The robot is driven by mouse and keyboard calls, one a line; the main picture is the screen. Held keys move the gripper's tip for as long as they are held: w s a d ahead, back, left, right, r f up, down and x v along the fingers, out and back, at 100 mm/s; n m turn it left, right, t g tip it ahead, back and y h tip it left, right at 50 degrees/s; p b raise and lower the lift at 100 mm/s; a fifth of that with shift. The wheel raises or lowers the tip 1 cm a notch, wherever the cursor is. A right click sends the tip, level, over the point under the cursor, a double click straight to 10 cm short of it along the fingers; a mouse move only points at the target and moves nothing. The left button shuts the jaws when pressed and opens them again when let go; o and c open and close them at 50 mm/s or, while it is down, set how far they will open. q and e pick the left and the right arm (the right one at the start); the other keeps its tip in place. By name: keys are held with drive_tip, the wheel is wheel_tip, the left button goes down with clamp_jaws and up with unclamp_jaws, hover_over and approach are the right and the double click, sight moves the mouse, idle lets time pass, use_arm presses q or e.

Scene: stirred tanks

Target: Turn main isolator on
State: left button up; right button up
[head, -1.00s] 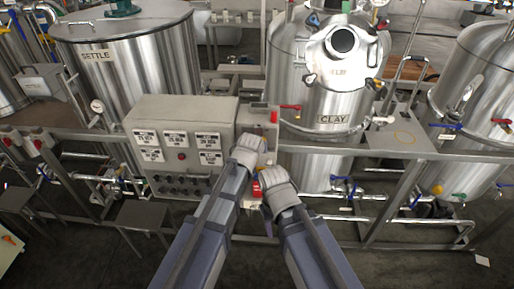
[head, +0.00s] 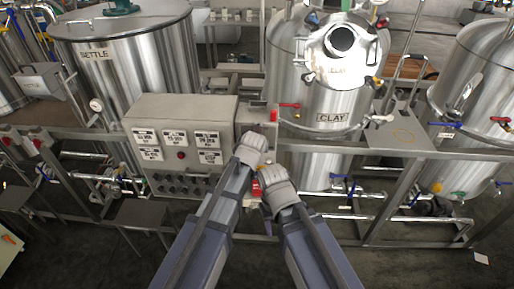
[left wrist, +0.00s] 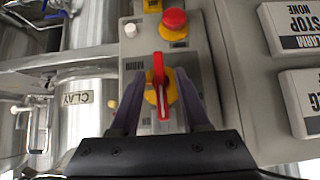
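The main isolator is a red rotary handle (left wrist: 160,88) on a yellow round plate, in the middle of the left wrist view. Its white-marked end points down in that picture, and part of the label beside it shows. The dark fingers of my left gripper (left wrist: 160,103) stand on either side of the handle, apart, with visible gaps to it. In the head view my left gripper (head: 255,158) is at the narrow grey box right of the control panel and hides the isolator. My right gripper (head: 264,182) is just below and right of it; its fingers are too hidden to judge.
A red mushroom button (left wrist: 174,18) on a yellow base and a white button (left wrist: 130,30) are close to the isolator. The grey control panel (head: 185,115) is left of my grippers. The CLAY tank (head: 325,95) stands behind right, with a frame rail (head: 360,150) in front.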

use_arm(q)
drive_tip(key=shift+r, duration=0.1)
drive_tip(key=p+v, duration=0.5)
drive_tip(key=v, duration=0.2)
drive_tip(key=shift+s+r, duration=0.25)
drive_tip(key=shift+s, duration=0.05)
drive_tip(key=s+a+f+n+g, duration=0.1)
drive_tip(key=s+a+f+g, duration=0.25)
drive_tip(key=s+a, duration=0.45)
drive_tip(key=s+a+f+g, duration=0.3)
drive_tip(key=s+a+g, duration=0.2)
drive_tip(key=s+a, duration=0.3)
drive_tip(key=s+d+f+m+y+b, duration=0.1)
drive_tip(key=s+d+f+m+b, duration=0.1)
drive_tip(key=d+f+b, duration=0.3)
drive_tip(key=s+d+f+m+b, duration=0.1)
drive_tip(key=s+d+f+b, duration=0.3)
drive_tip(key=f+b, duration=0.5)
drive_tip(key=shift+s+d+f+m+g+y, duration=0.3)
drive_tip(key=shift+d+m+g+y, duration=0.1)
drive_tip(key=shift+d, duration=0.35)
